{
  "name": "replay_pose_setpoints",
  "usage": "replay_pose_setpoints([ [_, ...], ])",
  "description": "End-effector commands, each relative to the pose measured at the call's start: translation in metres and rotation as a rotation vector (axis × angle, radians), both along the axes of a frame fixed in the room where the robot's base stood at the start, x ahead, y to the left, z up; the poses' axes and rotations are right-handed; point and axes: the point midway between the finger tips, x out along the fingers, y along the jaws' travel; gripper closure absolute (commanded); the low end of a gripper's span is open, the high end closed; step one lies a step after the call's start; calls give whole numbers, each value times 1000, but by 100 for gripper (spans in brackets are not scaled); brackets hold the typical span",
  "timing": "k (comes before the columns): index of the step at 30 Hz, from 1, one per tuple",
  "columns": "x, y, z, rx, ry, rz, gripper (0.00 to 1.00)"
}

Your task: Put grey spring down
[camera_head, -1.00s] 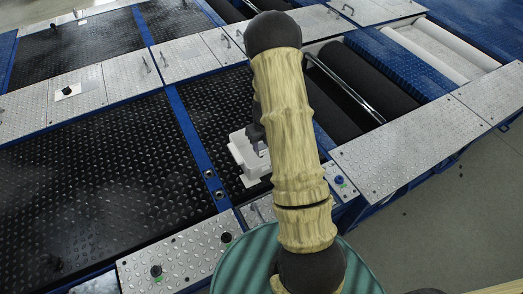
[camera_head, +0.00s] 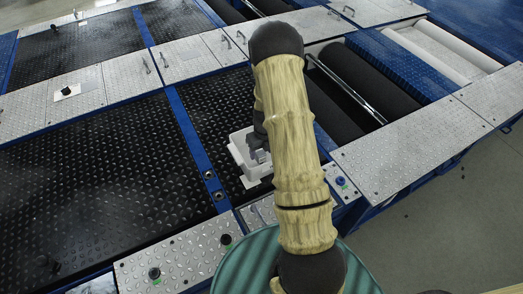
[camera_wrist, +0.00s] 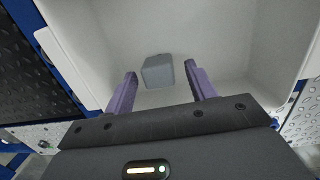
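A small grey block-shaped piece (camera_wrist: 158,71) lies in a white box (camera_wrist: 250,40) in the wrist view. No coils show on it, so I cannot tell for certain that it is the grey spring. My gripper (camera_wrist: 161,88) is open, with its two purple fingers apart. The piece sits just beyond the fingertips, between their lines, with clear gaps on both sides. In the head view the white box (camera_head: 238,157) stands on the black tread plate, and my gripper (camera_head: 258,156) reaches down into it. The piece cannot be made out there.
My arm covers the middle of the head view. Dark rollers (camera_head: 368,82) lie in an opening to the right of the box. A blue beam (camera_head: 193,140) runs to its left. Wide black tread plates (camera_head: 90,165) are clear on the left.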

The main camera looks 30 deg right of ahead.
Motion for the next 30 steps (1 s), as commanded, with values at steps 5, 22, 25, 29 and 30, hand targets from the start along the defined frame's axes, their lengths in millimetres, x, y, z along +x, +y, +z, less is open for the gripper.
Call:
replay_pose_setpoints([
  [5, 0, 0, 2, 0, 0, 0, 44],
  [22, -6, -3, 93, -1, -2, 1, 44],
  [25, -8, -4, 109, -1, -1, 1, 44],
  [29, -9, -5, 120, -1, -1, 1, 44],
  [30, -9, -5, 121, -1, 0, 0, 44],
])
